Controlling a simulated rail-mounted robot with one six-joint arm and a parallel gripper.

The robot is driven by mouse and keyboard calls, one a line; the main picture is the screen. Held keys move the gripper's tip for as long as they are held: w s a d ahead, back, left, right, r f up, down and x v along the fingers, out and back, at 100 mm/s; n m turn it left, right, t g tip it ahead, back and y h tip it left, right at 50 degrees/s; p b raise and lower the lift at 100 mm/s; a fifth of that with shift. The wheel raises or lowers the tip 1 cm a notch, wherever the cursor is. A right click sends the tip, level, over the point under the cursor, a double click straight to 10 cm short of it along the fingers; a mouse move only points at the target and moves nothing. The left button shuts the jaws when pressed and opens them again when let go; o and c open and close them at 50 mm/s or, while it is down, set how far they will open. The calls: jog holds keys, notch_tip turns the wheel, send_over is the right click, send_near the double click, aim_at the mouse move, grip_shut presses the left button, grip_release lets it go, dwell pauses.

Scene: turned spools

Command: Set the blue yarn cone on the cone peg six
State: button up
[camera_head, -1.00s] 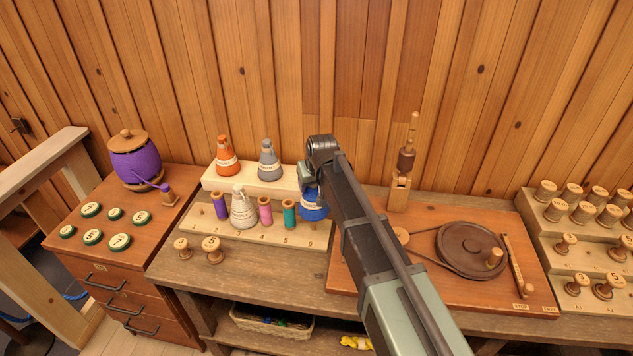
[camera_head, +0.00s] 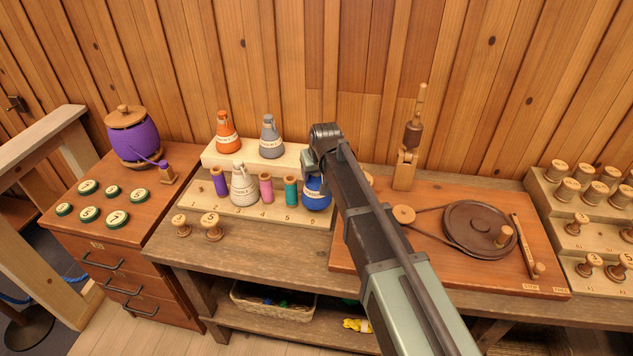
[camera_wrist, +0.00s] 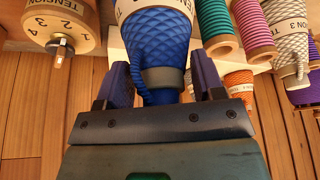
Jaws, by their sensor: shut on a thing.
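The blue yarn cone (camera_head: 317,194) is at the right end of the numbered peg board (camera_head: 238,212), by the label 6. In the wrist view the blue cone (camera_wrist: 158,40) sits between the two jaws of my gripper (camera_wrist: 163,80), which are shut on its narrow banded end. The cone looks roughly upright in the head view. Peg six is hidden by the cone, so I cannot tell whether the cone's base rests on the board. My gripper (camera_head: 312,168) is partly hidden by my own arm in the head view.
The teal spool (camera_head: 291,190) stands close left of the cone, then a pink spool (camera_head: 266,188) and a white cone (camera_head: 243,186). An orange cone (camera_head: 227,132) and a grey cone (camera_head: 270,137) stand on the raised back step. A belt-wheel board (camera_head: 450,270) lies to the right.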

jog(key=shift+f+b, duration=0.9)
jog(key=shift+f, duration=0.1)
jog(key=shift+f+b, duration=0.55)
jog(key=shift+f, duration=0.05)
dwell(0.4)
jog(key=o, duration=1.2)
jog(key=shift+o, duration=0.2)
jog(key=shift+r, duration=0.15)
jog(key=p+v, duration=1)
jog(key=v, duration=0.1)
